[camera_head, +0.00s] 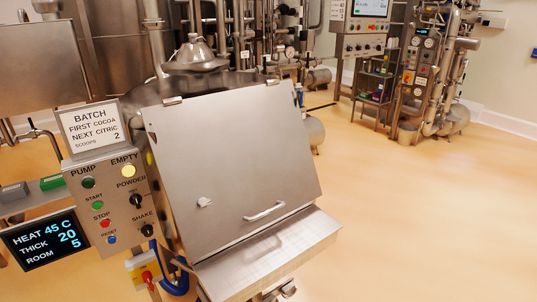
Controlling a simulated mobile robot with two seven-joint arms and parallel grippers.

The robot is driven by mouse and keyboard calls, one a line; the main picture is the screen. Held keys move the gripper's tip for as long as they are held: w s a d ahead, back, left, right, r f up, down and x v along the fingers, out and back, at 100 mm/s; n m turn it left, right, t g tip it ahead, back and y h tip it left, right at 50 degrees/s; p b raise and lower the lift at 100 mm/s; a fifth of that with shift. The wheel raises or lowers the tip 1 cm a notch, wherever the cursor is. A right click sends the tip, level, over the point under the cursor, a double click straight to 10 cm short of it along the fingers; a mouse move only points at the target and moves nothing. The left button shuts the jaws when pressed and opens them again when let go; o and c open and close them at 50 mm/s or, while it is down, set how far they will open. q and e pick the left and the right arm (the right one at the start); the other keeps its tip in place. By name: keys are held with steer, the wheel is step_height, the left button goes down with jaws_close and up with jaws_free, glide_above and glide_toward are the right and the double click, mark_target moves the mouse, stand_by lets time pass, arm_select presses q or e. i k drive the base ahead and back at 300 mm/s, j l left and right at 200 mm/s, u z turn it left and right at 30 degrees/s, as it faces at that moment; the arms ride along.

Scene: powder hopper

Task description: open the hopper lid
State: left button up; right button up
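The hopper lid (230,165) is a large flat steel panel that slopes down toward me in the middle of the view. It lies closed over the hopper. Two hinge tabs sit along its top edge. Below the lid, a steel ledge (270,255) sticks out at the front of the hopper. Neither of my grippers is in view.
A control panel (112,200) with buttons and knobs stands left of the lid, with a batch sign (92,127) above it and a display (45,240) below. A red and yellow switch (146,275) sits low beside the hopper. The floor (430,220) at right is clear.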

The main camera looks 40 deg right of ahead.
mark_target(247, 151)
steer(key=z, duration=1)
steer(key=i+u, duration=0.15)
steer(key=i, duration=0.3)
steer(key=i+l+u, duration=0.15)
steer(key=i, duration=0.35)
